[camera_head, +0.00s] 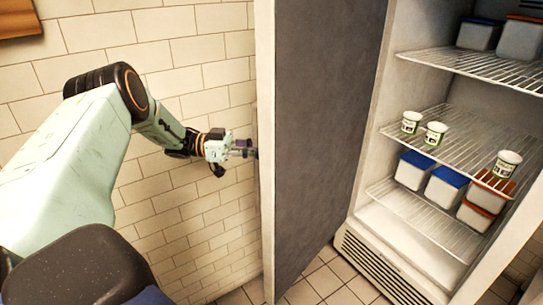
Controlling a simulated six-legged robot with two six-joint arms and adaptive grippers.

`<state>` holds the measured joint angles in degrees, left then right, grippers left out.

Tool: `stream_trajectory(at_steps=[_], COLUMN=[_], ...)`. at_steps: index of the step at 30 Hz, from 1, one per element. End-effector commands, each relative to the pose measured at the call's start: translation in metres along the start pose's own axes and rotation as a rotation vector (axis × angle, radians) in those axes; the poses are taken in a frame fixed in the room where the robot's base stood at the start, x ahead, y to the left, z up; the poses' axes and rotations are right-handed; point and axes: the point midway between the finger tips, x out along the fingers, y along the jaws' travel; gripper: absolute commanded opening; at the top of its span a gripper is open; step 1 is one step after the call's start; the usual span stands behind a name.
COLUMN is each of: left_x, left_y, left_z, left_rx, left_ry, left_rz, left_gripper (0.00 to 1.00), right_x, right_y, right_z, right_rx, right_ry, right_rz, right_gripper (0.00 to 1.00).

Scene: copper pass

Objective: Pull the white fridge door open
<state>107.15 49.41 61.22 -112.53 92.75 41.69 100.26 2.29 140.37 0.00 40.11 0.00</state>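The white fridge door (265,150) stands open, swung out to the left. Its white edge faces me and its dark grey inner panel (325,120) shows. The lit fridge interior (385,220) is exposed on the right. My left gripper (248,150) is at the outer side of the door, beside its edge. Its fingertips reach behind or against the edge; the handle is hidden, so I cannot tell whether the fingers are closed on it. My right gripper is not in view.
Wire shelves (455,138) hold small white cups (434,133), blue-lidded tubs (446,187) and orange-lidded tubs (484,200). A white tiled wall (190,60) stands behind my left arm. Tiled floor (325,282) shows below the door. A brown wooden item (18,18) is at upper left.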

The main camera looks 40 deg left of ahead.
Motion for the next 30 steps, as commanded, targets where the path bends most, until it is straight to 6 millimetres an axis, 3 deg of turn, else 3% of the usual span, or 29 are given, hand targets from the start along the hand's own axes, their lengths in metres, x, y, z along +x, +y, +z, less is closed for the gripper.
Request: stream_trajectory(at_steps=[6,19,20,30], left_x=[-0.0114,-0.0128,-0.0128,-0.0112], left_y=[-0.0015,-0.0024,-0.0024,-0.0042], left_z=[0.0052,0.0048,0.0048,0.0026], left_rx=[-0.011,-0.012,-0.012,-0.006], left_ry=[-0.003,-0.002,-0.002,-0.002], left_rz=[0.006,0.006,0.006,0.004], left_gripper=[0.00,0.00,0.15,0.42], right_x=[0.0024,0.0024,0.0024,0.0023], right_y=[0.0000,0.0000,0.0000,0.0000], right_z=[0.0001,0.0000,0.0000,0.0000], right_rx=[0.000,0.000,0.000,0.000], right_ry=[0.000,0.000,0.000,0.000], right_rz=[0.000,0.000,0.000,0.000], right_gripper=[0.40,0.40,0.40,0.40])
